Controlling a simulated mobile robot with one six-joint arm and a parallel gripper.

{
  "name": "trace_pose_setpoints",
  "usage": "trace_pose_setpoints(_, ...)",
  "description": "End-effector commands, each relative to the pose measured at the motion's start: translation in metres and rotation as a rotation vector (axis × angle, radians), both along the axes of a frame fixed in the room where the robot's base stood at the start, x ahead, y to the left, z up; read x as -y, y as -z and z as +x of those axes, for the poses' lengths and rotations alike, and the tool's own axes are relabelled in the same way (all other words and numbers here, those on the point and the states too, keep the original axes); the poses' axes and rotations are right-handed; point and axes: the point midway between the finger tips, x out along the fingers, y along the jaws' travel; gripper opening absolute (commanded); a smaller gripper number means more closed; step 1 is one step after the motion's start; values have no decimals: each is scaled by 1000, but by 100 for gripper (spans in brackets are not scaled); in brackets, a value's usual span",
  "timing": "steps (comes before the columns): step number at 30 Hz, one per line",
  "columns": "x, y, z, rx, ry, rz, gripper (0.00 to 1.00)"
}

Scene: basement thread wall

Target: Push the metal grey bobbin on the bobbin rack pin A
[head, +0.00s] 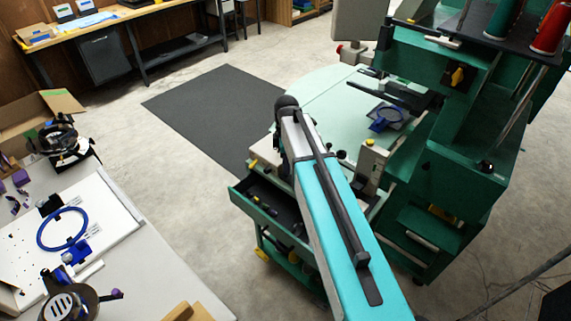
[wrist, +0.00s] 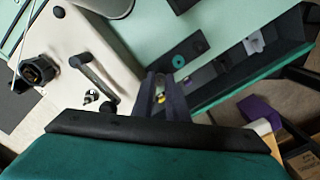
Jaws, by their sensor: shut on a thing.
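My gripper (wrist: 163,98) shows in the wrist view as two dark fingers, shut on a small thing. A yellow spot shows between the fingertips; the thing itself is too small and covered to make out, so I cannot tell if it is the metal grey bobbin. A small shiny metal part (wrist: 91,97) sits on the pale machine panel (wrist: 70,45) left of my fingers, apart from them. I cannot make out the bobbin rack or pin A for certain. In the head view my own arm hides my gripper.
A green machine (head: 455,150) with thread cones stands at the right. Its open drawer (head: 265,205) lies left of my arm. A black crank handle (wrist: 95,75) and knob (wrist: 37,72) stick out from the panel.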

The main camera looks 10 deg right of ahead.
Motion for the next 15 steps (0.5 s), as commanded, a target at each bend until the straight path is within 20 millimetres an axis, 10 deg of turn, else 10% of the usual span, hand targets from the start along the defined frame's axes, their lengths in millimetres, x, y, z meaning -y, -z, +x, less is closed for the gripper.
trace_pose_setpoints(15, 1, 16, 0, 0, 1, 0, 0)
